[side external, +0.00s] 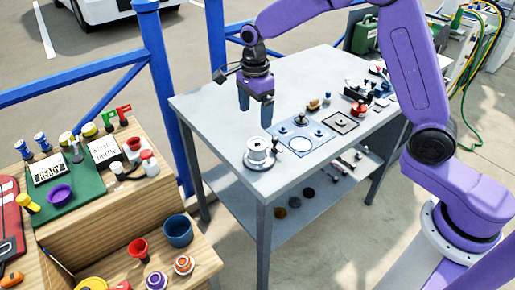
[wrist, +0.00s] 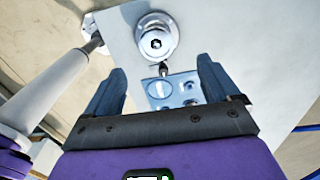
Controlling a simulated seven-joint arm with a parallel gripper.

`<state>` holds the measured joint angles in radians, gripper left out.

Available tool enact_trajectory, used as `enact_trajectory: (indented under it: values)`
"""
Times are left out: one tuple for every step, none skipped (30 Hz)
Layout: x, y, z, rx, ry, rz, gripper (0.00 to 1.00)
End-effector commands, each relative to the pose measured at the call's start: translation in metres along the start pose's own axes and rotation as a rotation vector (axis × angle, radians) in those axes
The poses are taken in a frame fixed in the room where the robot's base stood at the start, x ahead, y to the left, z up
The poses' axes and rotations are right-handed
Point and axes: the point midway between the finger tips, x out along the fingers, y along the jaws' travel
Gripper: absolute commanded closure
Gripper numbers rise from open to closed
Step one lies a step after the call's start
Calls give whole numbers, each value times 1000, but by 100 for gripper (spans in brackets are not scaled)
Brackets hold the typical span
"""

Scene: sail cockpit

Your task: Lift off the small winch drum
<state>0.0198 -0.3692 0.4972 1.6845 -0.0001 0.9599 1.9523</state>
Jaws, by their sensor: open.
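The small winch drum (side external: 258,146) is a pale silver cylinder standing upright on a round base near the front corner of the grey table (side external: 215,110). In the wrist view the drum (wrist: 155,40) appears from above as a shiny round with a dark centre, beyond my fingertips. My gripper (side external: 255,108) points down above the table, higher than the drum and apart from it. Its two fingers, also in the wrist view (wrist: 160,68), are spread with nothing between them.
A blue-grey plate (side external: 303,138) with round recesses lies right of the drum, with a small dark-topped piece (side external: 280,131) between them. A red-topped part (side external: 358,108) stands farther right. A wooden bench (side external: 120,205) with cups is at left. The table's back left is clear.

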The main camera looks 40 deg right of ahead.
Motion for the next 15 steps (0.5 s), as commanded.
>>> enact_trajectory:
  values:
    - [11, 1, -1, 0, 2, 5, 11]
    - [17, 1, -1, 0, 2, 5, 11]
    - [24, 1, -1, 0, 2, 5, 11]
    - [30, 1, -1, -1, 2, 6, 11]
    - [36, 2, -1, -1, 2, 5, 11]
    - [43, 1, -1, -1, 2, 5, 11]
    - [48, 1, -1, -2, 2, 5, 11]
    - [54, 1, -1, -2, 2, 5, 11]
    - [60, 2, -1, -2, 2, 4, 11]
    - [64, 1, -1, -2, 2, 4, 11]
    - [68, 1, -1, -2, 1, 3, 11]
    - [72, 1, -1, -2, 1, 3, 11]
    - [75, 1, -1, -2, 1, 2, 11]
    - [77, 1, 0, -2, 1, 2, 11]
    - [79, 1, 0, -3, 1, 2, 11]
